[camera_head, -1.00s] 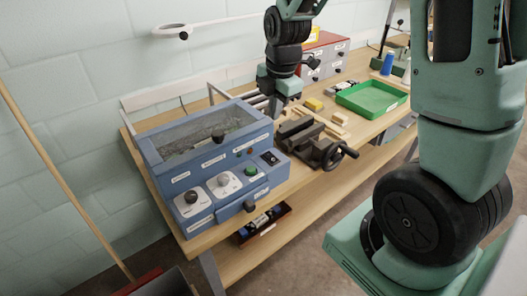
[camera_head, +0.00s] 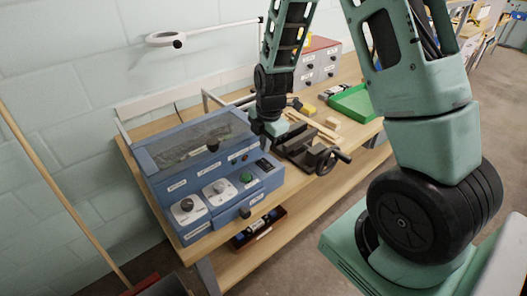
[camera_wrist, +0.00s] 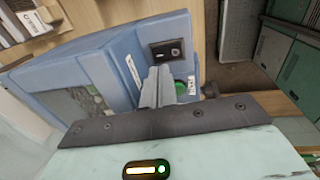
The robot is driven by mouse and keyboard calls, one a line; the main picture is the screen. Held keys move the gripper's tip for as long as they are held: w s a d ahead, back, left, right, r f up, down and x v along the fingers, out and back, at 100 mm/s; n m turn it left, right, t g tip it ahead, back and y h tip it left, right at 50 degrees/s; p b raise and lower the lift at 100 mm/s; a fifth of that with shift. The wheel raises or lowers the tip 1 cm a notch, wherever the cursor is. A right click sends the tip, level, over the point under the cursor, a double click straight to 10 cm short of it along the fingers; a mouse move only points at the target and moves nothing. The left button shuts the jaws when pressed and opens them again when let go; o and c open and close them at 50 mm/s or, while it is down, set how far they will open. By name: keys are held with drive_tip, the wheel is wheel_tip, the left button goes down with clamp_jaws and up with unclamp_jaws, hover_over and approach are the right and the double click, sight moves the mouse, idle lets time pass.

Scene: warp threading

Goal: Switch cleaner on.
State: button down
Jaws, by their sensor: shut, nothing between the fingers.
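The cleaner (camera_head: 165,158) is a blue box with a clear lid on the bench, with knobs and a sloped front panel. A black rocker switch (camera_head: 263,164) sits at the panel's right end, beside a green button (camera_head: 246,176). In the wrist view, the switch (camera_wrist: 167,50) shows just beyond my fingertips, and the green button (camera_wrist: 180,90) is partly hidden behind the fingers. My gripper (camera_wrist: 160,72) is shut and empty, pointing at this panel end. In the head view, my gripper (camera_head: 268,143) is above the cleaner's right end; contact cannot be told.
A dark vise (camera_head: 310,155) stands right of the cleaner. Wooden pieces (camera_head: 328,128) and a green tray (camera_head: 355,102) lie further right.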

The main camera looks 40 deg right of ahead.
sight(263, 162)
drive_tip(key=shift+w+f+p, duration=0.15)
drive_tip(key=shift+f+p, duration=0.15)
drive_tip(key=shift+f, duration=0.85)
drive_tip(key=shift+w+f+p, duration=0.15)
drive_tip(key=shift+f+p, duration=0.15)
drive_tip(key=shift+f, duration=0.8)
drive_tip(key=shift+f, duration=0.2)
drive_tip(key=shift+s, duration=0.1)
drive_tip(key=shift+s+r, duration=0.15)
drive_tip(key=shift+s, duration=0.5)
